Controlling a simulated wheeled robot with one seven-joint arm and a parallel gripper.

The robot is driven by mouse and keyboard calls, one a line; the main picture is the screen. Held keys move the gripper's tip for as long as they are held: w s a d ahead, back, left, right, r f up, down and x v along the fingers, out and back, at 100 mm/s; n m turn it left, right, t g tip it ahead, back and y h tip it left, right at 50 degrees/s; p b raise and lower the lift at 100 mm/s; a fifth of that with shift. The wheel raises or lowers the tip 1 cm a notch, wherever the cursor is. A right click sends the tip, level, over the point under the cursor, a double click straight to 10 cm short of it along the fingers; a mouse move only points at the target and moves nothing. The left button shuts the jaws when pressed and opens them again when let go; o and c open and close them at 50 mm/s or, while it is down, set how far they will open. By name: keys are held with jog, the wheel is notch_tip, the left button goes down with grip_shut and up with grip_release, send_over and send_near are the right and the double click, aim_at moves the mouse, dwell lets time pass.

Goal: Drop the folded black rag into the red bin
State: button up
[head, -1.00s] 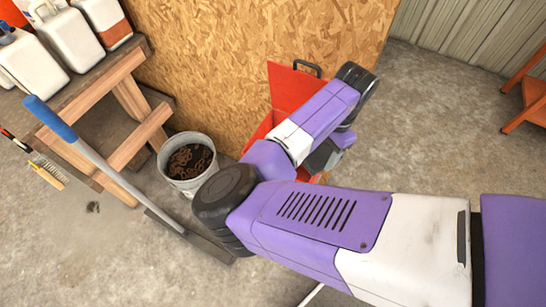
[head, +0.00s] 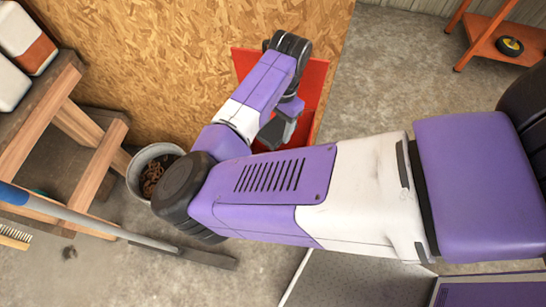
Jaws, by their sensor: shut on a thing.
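The red bin (head: 243,63) stands against the plywood wall, with its raised red panel behind my arm and part of its red side showing to the right. My gripper (head: 277,133) hangs from the purple wrist, pointing down in front of the bin in this view. Its fingertips are mostly hidden by my forearm. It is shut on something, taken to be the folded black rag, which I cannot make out. My arm covers most of the bin's opening, so I cannot tell whether the gripper is inside or above it.
A grey bucket (head: 148,172) holding rusty chain stands left of my arm. A wooden bench (head: 62,105) with white jugs (head: 25,35) is at the left. A blue-handled squeegee (head: 110,228) crosses the floor. An orange shelf (head: 492,38) stands at back right; concrete is clear before it.

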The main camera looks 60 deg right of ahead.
jog(key=shift+f+b, duration=0.45)
jog(key=shift+f, duration=0.5)
jog(key=shift+r, duration=0.1)
jog(key=o, duration=1.4)
jog(key=r, duration=0.5)
jog(key=d+r, duration=0.1)
jog(key=r, duration=0.1)
jog(key=shift+s+r, duration=0.15)
jog(key=shift+r, duration=0.2)
